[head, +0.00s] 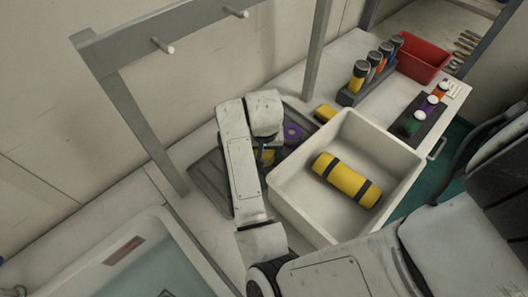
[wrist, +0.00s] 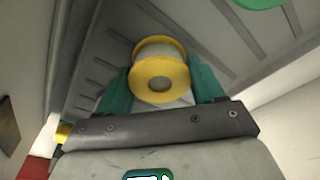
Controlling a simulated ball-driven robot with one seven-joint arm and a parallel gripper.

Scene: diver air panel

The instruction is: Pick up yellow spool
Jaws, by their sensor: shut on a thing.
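The yellow spool (wrist: 158,84) has yellow flanges and a pale winding. In the wrist view it sits between the two teal fingers of my gripper (wrist: 160,80), which is shut on it. In the head view only a small part of the yellow spool (head: 268,156) shows beside my arm, which hides most of my gripper. The spool is over the dark grey ribbed tray (head: 210,180); I cannot tell whether it touches the tray.
A purple spool (head: 293,132) is close by on the right. A white bin (head: 290,205) holding a yellow cylinder (head: 347,180) stands just right of my arm. A grey metal frame (head: 135,120) rises on the left. A red bin (head: 423,60) stands farther back.

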